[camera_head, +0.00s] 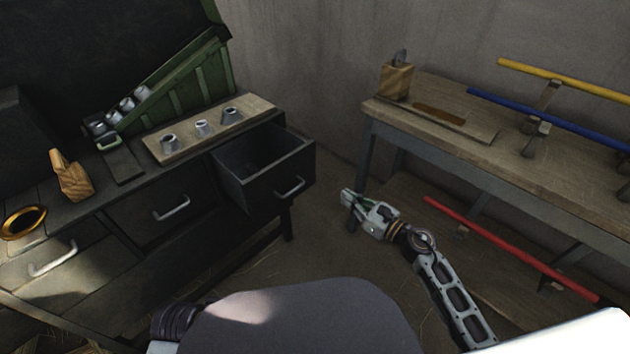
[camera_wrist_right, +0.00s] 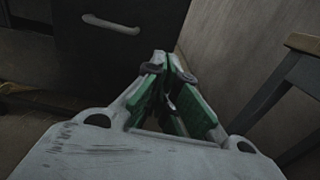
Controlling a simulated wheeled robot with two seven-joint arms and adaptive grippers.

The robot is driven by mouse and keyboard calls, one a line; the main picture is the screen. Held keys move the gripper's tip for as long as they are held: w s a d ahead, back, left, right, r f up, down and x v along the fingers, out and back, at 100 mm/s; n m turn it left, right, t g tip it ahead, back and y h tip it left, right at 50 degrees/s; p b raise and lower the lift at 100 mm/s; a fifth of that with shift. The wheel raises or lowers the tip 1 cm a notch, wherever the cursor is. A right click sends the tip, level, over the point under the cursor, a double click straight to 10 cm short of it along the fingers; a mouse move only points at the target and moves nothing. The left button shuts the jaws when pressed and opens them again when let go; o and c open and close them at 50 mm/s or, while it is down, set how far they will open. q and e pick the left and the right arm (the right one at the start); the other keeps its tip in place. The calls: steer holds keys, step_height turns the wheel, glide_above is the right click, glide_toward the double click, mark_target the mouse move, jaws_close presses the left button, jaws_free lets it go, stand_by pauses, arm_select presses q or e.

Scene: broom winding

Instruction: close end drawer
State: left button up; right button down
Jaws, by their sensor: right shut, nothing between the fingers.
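The end drawer (camera_head: 270,175) is the rightmost drawer of the dark bench and is pulled open. Its metal handle (camera_head: 290,187) is on the front panel. My right gripper (camera_head: 347,197) is shut and empty, to the right of the drawer front and apart from it in the head view. In the right wrist view the shut fingers (camera_wrist_right: 166,68) point toward the dark drawer front (camera_wrist_right: 150,55), with the handle (camera_wrist_right: 111,24) up and to the left of them. My left gripper is not in view; only a dark part of my own body shows at the bottom.
Two other drawers, middle (camera_head: 165,212) and left (camera_head: 60,262), look shut. A board with metal cups (camera_head: 180,147) lies on the bench top. On the right, a wooden table (camera_head: 540,165) holds yellow and blue rods, with a red rod (camera_head: 510,250) below. Floor between is clear.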

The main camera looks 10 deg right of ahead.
steer(key=shift+w+a, duration=0.1)
steer(key=shift+w, duration=0.05)
stand_by(0.3)
glide_toward(309, 171)
steer(key=shift+x, duration=2)
steer(key=shift+w+a+b, duration=0.3)
steer(key=shift+w+a, duration=0.2)
steer(key=shift+w, duration=0.05)
steer(key=shift+x, duration=0.8)
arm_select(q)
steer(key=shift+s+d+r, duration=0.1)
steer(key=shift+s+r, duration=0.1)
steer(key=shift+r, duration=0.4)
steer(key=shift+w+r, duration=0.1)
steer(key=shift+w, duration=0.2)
arm_select(e)
steer(key=shift+w+a, duration=0.15)
steer(key=shift+w, duration=0.05)
